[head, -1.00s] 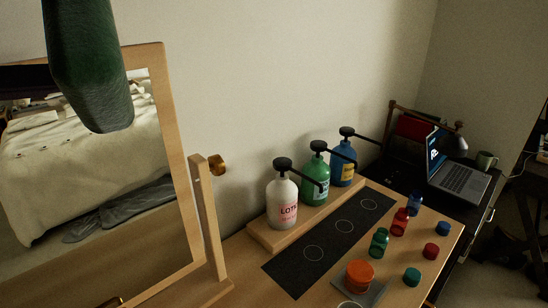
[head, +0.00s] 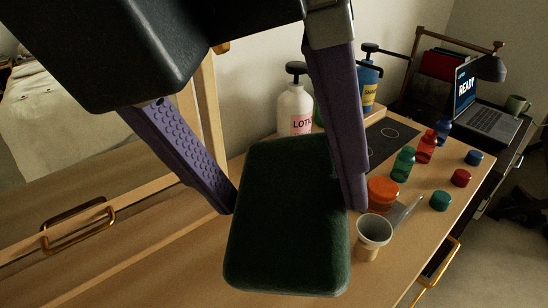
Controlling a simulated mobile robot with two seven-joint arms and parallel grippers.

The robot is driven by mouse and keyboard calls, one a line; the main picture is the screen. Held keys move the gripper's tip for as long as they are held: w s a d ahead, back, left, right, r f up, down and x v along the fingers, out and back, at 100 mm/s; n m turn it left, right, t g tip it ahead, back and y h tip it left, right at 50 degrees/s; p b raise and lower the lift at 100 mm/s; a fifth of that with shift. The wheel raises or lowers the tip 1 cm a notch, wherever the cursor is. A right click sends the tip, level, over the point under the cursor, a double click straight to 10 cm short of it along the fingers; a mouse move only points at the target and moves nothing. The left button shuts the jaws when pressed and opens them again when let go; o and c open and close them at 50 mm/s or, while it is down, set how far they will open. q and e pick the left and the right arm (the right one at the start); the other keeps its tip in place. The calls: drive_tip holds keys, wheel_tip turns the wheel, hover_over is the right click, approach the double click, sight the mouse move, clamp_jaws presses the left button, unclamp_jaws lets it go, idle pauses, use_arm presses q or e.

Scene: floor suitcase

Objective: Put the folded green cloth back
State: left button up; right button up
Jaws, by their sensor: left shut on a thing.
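The folded green cloth (head: 288,220) is a dark green, rounded block in the near middle of the head view. My left gripper (head: 292,207) comes in from the top left and is shut on the cloth, with one purple finger along each side of it. The cloth is held tilted in front of the wooden dresser top, and it hides part of that surface. I cannot tell how far it is above the wood. My right gripper is not in view.
A white lotion bottle (head: 294,112) and a blue pump bottle (head: 369,82) stand behind. Small bottles and caps fill the right side. A mirror frame (head: 213,120) stands left.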

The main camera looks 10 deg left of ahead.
sight(253, 235)
use_arm(q)
drive_tip(key=f+n+b, duration=0.1)
drive_tip(key=f, duration=0.1)
drive_tip(key=a+f+n+g+y+b, duration=0.1)
drive_tip(key=f, duration=0.2)
drive_tip(key=w+f+n+g+y+b, duration=0.1)
drive_tip(key=f, duration=0.1)
drive_tip(key=shift+a+f, duration=0.15)
drive_tip(key=shift+a, duration=0.25)
drive_tip(key=a+f+n+b, duration=0.1)
drive_tip(key=f, duration=0.5)
drive_tip(key=w+a+f+n+g+b, duration=0.1)
drive_tip(key=f, duration=0.4)
drive_tip(key=a+f+b, duration=0.1)
drive_tip(key=f, duration=0.5)
drive_tip(key=shift+w+a+f+n+g+y+b, duration=0.15)
drive_tip(key=shift+w+f+n+g+y+b, duration=0.15)
drive_tip(key=shift+w+n+y+b, duration=0.1)
wheel_tip(253, 235, down, 4)
drive_tip(key=shift+f+b, duration=0.2)
drive_tip(key=shift+b, duration=0.1)
drive_tip(key=o, duration=0.9)
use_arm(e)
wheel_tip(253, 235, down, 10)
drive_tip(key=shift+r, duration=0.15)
use_arm(q)
drive_tip(key=shift+r, duration=0.1)
